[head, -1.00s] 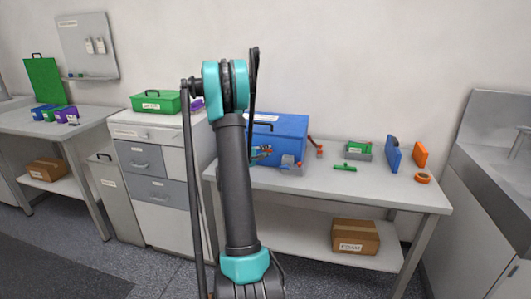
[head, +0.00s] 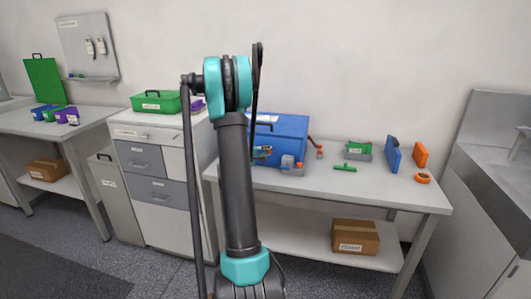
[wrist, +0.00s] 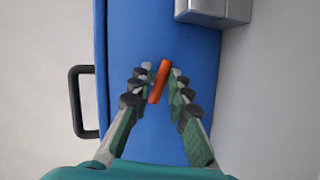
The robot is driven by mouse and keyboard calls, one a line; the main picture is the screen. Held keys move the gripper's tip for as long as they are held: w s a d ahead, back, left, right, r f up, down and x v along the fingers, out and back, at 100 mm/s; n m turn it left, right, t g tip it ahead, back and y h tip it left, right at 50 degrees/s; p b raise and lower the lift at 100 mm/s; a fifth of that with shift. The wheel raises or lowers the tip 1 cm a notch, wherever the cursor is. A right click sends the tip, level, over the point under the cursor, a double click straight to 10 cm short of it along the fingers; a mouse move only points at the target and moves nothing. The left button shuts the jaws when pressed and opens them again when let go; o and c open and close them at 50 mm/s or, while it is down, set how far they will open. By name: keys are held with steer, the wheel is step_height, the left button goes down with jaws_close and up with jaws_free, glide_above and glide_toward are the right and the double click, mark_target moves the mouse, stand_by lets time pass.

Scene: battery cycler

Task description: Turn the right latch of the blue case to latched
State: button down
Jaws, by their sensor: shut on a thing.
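The blue case (head: 283,138) stands on the middle table, partly hidden behind my arm in the head view. Its blue face (wrist: 135,30) fills the middle of the wrist view, with a dark handle (wrist: 80,102) sticking out at the left. An orange latch (wrist: 160,82) lies on that face, tilted a little from the picture's vertical. My gripper (wrist: 159,76) has one finger on each side of the latch and is shut on it. In the head view my gripper (head: 262,154) is small, in front of the case's front face.
A grey block (wrist: 213,10) shows at the top right in the wrist view. A grey holder (head: 292,170) stands at the case's front right corner. A green piece (head: 345,168) and an orange ring (head: 423,178) lie farther right on the table (head: 390,195).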

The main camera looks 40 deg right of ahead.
steer(key=m+t+y, duration=0.1)
steer(key=m+y, duration=0.1)
steer(key=m, duration=0.1)
steer(key=shift+s, duration=0.1)
steer(key=m+t+y, duration=0.1)
steer(key=m, duration=0.2)
steer(key=shift+t+y, duration=0.3)
steer(key=shift+y, duration=0.1)
steer(key=shift+d+m+t+y, duration=0.1)
steer(key=shift+m+t+y, duration=0.55)
steer(key=shift+m, duration=0.45)
steer(key=shift+m+t+y, duration=0.45)
steer(key=shift+m+t, duration=0.5)
steer(key=shift+m, duration=0.25)
steer(key=c, duration=1.6)
jaws_free()
steer(key=shift+w, duration=0.2)
steer(key=shift+s, duration=0.2)
